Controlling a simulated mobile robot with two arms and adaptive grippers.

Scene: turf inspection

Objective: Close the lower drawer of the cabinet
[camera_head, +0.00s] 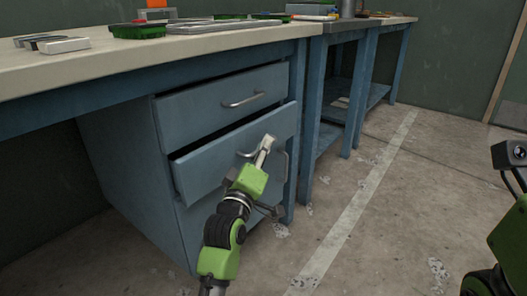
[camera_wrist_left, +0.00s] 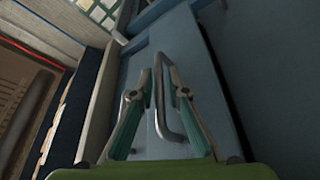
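The blue cabinet (camera_head: 132,165) stands under the workbench. Its lower drawer (camera_head: 191,172) is pulled out a little, with a dark gap along its top edge. My left gripper (camera_head: 267,142) is at the drawer's front, by the metal handle (camera_head: 243,155), and partly covers it. In the left wrist view the left gripper's fingertips (camera_wrist_left: 159,72) are apart, and the handle's bar (camera_wrist_left: 159,100) shows between them. I cannot tell whether they touch it. The upper drawer (camera_head: 215,105) sits above, with a narrow dark gap over it. My right gripper is out of view.
The workbench top (camera_head: 110,62) holds green trays (camera_head: 137,31) and a flat metal tray (camera_head: 222,27). Blue bench legs (camera_head: 312,120) stand just right of the cabinet. The concrete floor (camera_head: 400,200) to the right is clear, with a pale painted line.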

